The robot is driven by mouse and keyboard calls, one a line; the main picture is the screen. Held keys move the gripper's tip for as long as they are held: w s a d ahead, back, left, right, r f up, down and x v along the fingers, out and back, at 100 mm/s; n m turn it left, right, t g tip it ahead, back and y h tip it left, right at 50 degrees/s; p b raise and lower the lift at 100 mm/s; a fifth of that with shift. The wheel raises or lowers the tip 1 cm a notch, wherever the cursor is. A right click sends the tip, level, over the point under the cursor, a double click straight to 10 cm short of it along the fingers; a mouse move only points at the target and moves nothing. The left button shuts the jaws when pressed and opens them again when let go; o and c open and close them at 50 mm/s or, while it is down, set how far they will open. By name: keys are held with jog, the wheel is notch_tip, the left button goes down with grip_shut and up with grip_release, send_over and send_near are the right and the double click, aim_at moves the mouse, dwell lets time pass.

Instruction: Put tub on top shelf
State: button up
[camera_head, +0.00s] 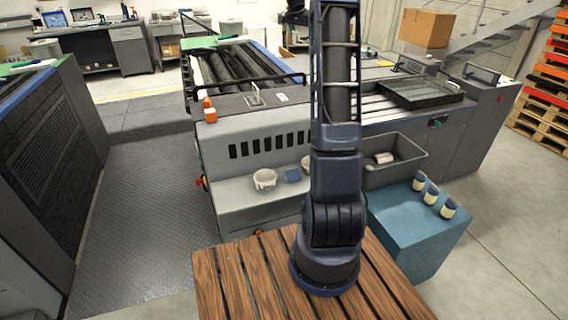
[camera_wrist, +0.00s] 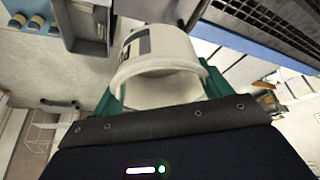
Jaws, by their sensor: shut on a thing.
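A white tub (camera_wrist: 155,62) with a dark label patch is between the green fingers of my gripper (camera_wrist: 162,88) in the wrist view. The fingers touch it on both sides, and its open rim faces the camera. In the head view my arm rises out of the top of the picture, so the gripper and held tub are not seen there. Another white tub (camera_head: 265,180) and a blue tub (camera_head: 292,175) stand on the pale ledge (camera_head: 232,197) of the grey machine. I cannot tell which surface is the top shelf.
A grey crate (camera_head: 408,146) with a pale item inside is right of my arm. A cardboard box (camera_head: 426,28) is at the back right. Open floor (camera_head: 510,220) lies at right.

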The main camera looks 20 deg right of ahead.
jog(key=s+a+m, duration=0.1)
jog(key=s+a, duration=0.2)
jog(key=a, duration=1.1)
jog(key=m+g, duration=0.3)
jog(key=m, duration=0.4)
send_over(238, 193)
jog(key=a, duration=0.2)
jog(key=shift+h, duration=0.4)
jog(key=f, duration=4.7)
jog(key=shift+w+d+f, duration=0.1)
jog(key=shift+w+f, duration=0.05)
jog(key=shift+w, duration=0.15)
